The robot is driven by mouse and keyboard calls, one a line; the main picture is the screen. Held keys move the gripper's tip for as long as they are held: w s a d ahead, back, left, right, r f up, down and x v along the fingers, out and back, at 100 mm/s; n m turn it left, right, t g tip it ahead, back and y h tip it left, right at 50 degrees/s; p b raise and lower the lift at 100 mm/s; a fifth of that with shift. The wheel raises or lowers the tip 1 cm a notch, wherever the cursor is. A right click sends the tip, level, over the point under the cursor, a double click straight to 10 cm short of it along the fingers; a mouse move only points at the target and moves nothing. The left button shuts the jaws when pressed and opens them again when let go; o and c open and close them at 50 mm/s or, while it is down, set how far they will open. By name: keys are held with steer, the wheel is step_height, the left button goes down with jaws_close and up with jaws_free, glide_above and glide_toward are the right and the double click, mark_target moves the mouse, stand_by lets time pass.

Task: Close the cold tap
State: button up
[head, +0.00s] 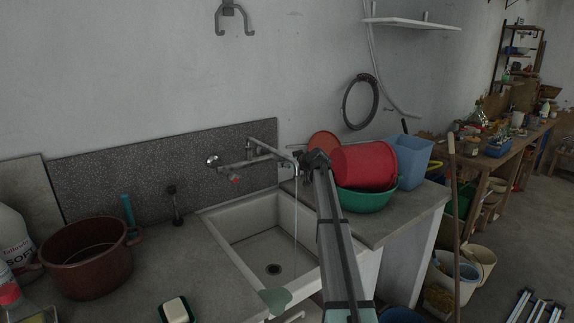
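A metal mixer tap (262,153) is fixed to the speckled splashback above the sink. A red-marked handle (235,179) shows at its left. No blue mark is visible, and I cannot make out the cold handle; the right end of the tap is crowded by my gripper. A thin stream of water (295,222) runs from the spout into the white sink (252,246). My arm reaches up from the bottom, and my gripper (306,161) is at the right end of the tap, close to the spout. Its fingers are too small and dark to read, and contact is unclear.
A red tub (364,165) and green basin (367,199) sit right beside my arm on the counter, with a blue bin (410,161) behind. A brown pot (87,256) and soap dish (175,310) stand left. A wooden pole (454,220) rises at the right.

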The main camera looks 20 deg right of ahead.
steer(key=shift+f, duration=0.1)
steer(key=b, duration=0.2)
steer(key=shift+w+f+m+b, duration=0.1)
steer(key=shift+f+m+b, duration=0.1)
steer(key=shift+m+b, duration=0.15)
steer(key=shift+m+y+b, duration=0.45)
steer(key=shift+y+b, duration=0.15)
steer(key=shift+b, duration=0.4)
steer(key=shift+r+m+b, duration=0.25)
steer(key=shift+m+b, duration=0.05)
steer(key=o, duration=1.1)
steer(key=shift+o, duration=0.2)
steer(key=v, duration=1.2)
